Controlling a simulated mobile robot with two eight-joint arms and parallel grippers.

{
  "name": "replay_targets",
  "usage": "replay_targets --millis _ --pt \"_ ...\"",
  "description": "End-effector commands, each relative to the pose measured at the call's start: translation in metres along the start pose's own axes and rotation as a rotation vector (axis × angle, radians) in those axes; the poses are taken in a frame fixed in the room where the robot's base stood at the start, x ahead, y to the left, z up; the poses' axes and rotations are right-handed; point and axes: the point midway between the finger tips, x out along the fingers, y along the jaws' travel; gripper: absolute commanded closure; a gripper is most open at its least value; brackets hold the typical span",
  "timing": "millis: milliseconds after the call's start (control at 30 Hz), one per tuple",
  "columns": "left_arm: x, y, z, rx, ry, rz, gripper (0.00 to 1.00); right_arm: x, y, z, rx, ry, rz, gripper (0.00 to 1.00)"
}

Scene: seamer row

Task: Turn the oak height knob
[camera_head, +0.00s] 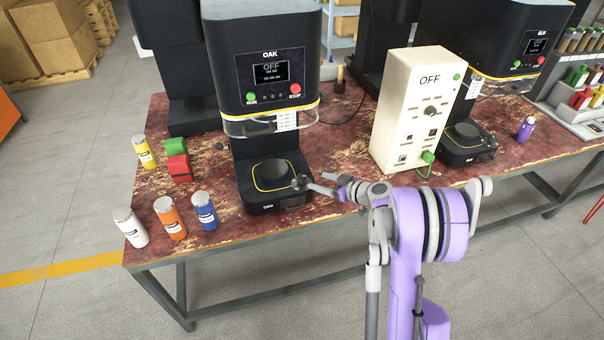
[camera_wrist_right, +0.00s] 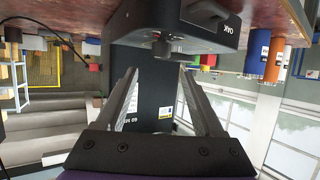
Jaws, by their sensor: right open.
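The black OAK seamer (camera_head: 262,75) stands on the worn red table, its screen reading OFF. Its base (camera_head: 262,208) carries the round plate. A dark knob (camera_head: 300,182) shows at the right side of that base. In the right wrist view, which looks upside down, a short dark knob (camera_wrist_right: 161,47) juts from the OAK base (camera_wrist_right: 200,22). My right gripper (camera_head: 322,188) is open beside the base's right side. In the right wrist view its two fingers (camera_wrist_right: 160,78) are spread, empty, with the knob ahead between them. My left gripper is not in view.
White, orange and blue cans (camera_head: 170,218) stand left of the OAK base. A yellow can (camera_head: 144,152) and red and green blocks (camera_head: 179,168) are behind them. A cream control box (camera_head: 412,105) with a green cable stands right, near the ELM seamer (camera_head: 500,45).

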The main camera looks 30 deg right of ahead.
Motion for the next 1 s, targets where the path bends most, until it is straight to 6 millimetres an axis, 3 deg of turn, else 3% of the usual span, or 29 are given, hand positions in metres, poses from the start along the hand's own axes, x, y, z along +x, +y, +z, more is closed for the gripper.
replay_targets --millis 300,500,933,1000 --pt "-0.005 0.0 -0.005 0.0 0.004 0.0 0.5 0.061 -0.002 -0.001 0.0 -0.001 -0.004 0.3" --pt "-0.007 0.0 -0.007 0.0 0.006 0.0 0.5 0.088 -0.001 0.0 0.0 -0.002 -0.002 0.3" --pt "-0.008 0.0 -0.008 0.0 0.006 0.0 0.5 0.098 -0.002 0.001 0.001 -0.003 -0.001 0.3" --pt "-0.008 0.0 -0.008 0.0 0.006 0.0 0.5 0.098 -0.002 0.001 0.001 -0.003 -0.001 0.43"
